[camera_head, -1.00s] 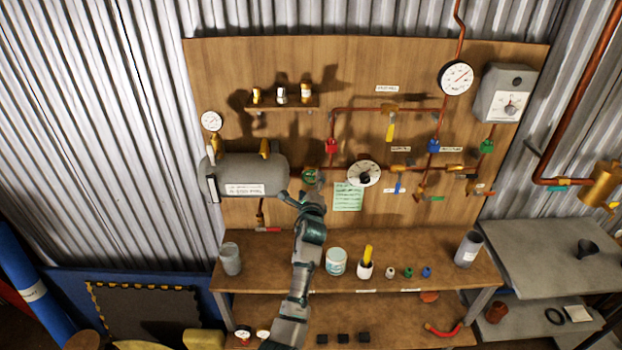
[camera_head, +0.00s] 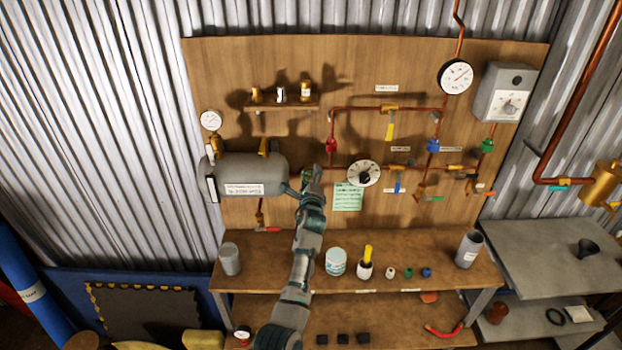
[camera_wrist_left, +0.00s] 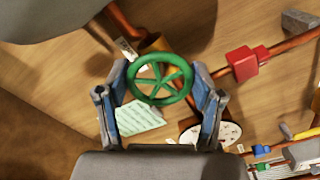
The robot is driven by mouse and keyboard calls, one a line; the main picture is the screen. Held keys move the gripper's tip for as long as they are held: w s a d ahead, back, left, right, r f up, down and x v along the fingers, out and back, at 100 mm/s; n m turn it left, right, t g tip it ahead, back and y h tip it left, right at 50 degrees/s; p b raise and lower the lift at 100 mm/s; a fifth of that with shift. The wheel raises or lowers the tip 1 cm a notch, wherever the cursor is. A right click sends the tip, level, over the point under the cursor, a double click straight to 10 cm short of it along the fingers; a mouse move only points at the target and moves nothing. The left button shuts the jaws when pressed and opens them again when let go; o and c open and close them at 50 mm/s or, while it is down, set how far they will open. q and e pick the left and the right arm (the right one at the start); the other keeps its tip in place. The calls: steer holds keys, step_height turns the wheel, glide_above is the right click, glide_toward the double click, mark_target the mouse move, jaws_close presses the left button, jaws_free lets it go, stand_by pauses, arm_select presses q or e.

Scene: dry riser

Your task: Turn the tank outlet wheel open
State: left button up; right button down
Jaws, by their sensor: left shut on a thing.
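The green tank outlet wheel (camera_wrist_left: 160,79) shows in the left wrist view, between the two fingers of my left gripper (camera_wrist_left: 161,98). The fingers lie along its left and right rim, and the gripper is shut on it. In the head view my left gripper (camera_head: 309,177) is at the wheel, just right of the grey tank (camera_head: 248,174), and hides most of the wheel. The tank also shows in the left wrist view (camera_wrist_left: 50,15). My right gripper is in no view.
A dial gauge (camera_head: 364,173) and a green note (camera_head: 348,197) are close to the right of the wheel. A red fitting (camera_head: 331,145) sits on the pipe above. The workbench (camera_head: 300,255) below holds a jar (camera_head: 336,261), cups and small parts.

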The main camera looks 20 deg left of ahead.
arm_select(q)
steer(key=shift+f+n, duration=0.1)
steer(key=shift+n, duration=0.2)
steer(key=n+b, duration=0.1)
steer(key=n, duration=0.2)
steer(key=shift+f, duration=0.15)
steer(key=shift+n+b, duration=0.7)
steer(key=shift+n, duration=0.9)
steer(key=shift+f, duration=0.15)
steer(key=o, duration=1.1)
steer(key=shift+a, duration=0.1)
steer(key=v, duration=1.2)
